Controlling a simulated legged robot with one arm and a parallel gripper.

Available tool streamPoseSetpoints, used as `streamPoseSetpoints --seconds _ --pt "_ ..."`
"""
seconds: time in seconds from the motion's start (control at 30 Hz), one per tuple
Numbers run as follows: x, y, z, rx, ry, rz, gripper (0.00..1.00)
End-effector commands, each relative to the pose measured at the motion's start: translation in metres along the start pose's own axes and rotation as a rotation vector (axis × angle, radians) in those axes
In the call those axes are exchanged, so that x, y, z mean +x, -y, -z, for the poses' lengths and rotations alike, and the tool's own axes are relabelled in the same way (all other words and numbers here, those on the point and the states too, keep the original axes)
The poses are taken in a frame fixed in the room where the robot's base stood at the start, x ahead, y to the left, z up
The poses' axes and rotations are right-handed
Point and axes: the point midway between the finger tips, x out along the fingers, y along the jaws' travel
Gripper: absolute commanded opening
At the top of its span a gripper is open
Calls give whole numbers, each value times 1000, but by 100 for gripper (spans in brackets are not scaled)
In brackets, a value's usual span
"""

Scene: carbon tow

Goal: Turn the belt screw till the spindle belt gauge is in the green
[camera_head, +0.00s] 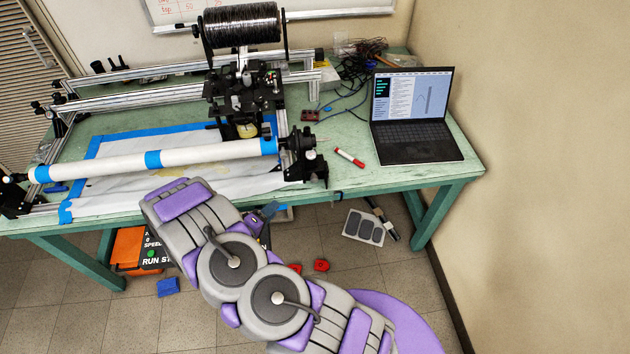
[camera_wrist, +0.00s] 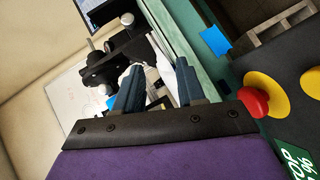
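The winding machine has a long white spindle tube (camera_head: 190,155) with blue tape bands, lying across the green table. A black spindle mount (camera_head: 300,155) stands at the tube's right end. I cannot make out the belt screw or the gauge in either view. In the wrist view, my gripper (camera_wrist: 158,68) has two dark blue-grey fingers standing apart, with nothing visibly held between them. Black machine parts (camera_wrist: 110,65) show beyond the fingers. In the head view, my arm covers the table's front edge and much of the control panel (camera_head: 153,250) below it.
A red emergency button (camera_wrist: 252,102) is close right of my gripper in the wrist view. An open laptop (camera_head: 415,115) and a red marker (camera_head: 350,157) are on the table's right. A black tow spool (camera_head: 241,25) sits above the machine. Red pieces (camera_head: 320,265) lie on the floor.

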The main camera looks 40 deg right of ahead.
Motion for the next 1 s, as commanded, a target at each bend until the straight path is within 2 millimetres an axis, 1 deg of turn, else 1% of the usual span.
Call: streamPoseSetpoints --seconds 0.03,0.1,0.2,0.3,0.37,0.57,0.87,1.0 --pt "1 -3 -9 -40 9 -56 39" --pt "2 -10 -19 -85 21 -126 39" --pt "5 -17 -28 -123 36 -179 39" --pt "13 -22 -33 -136 43 -198 39" --pt "19 -23 -34 -137 45 -197 39" --pt "49 -28 -38 -132 50 -188 39" --pt "82 -35 -35 -135 46 -200 39" --pt "103 -39 -36 -134 46 -199 39"
